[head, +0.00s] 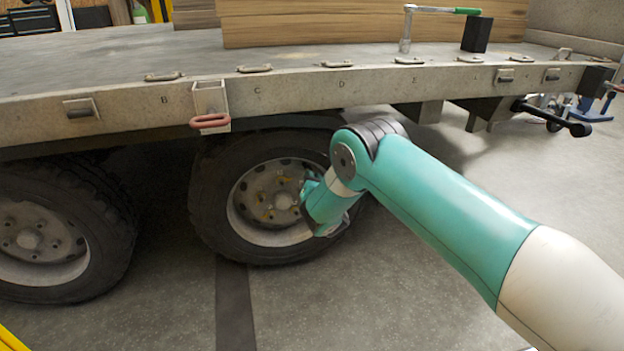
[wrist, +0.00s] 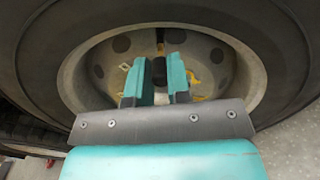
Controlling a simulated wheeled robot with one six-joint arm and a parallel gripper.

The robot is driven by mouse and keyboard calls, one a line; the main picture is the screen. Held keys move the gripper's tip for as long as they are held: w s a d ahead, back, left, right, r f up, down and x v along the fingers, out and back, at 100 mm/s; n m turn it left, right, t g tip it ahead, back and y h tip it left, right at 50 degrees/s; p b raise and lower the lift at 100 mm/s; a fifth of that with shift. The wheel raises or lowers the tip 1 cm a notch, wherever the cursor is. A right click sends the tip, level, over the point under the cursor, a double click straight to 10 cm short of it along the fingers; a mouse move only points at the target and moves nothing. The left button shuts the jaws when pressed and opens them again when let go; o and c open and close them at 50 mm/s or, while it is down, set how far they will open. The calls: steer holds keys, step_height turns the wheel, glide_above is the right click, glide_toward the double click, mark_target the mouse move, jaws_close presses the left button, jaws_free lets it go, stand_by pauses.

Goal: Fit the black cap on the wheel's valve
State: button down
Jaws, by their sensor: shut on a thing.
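The wheel (head: 268,197) under the trailer bed is the right one of two and faces me; its pale rim also fills the wrist view (wrist: 225,45). My gripper (wrist: 160,76) is in front of the rim, its two teal fingers shut on a small black piece, the black cap (wrist: 159,69). Just beyond the cap, a thin dark and yellowish upright piece (wrist: 160,42) shows at the rim; it may be the valve, but I cannot tell if the cap touches it. In the head view my wrist hides the fingers and the cap.
Yellow pointers (wrist: 194,80) sit around the hub. A second wheel (head: 50,235) stands to the left. The floor (head: 400,300) in front is clear.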

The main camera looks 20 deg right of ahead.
steer(key=shift+w, duration=0.1)
steer(key=shift+w, duration=1.3)
steer(key=c, duration=1)
jaws_free()
steer(key=shift+d, duration=0.15)
steer(key=shift+d, duration=0.1)
steer(key=shift+c, duration=0.8)
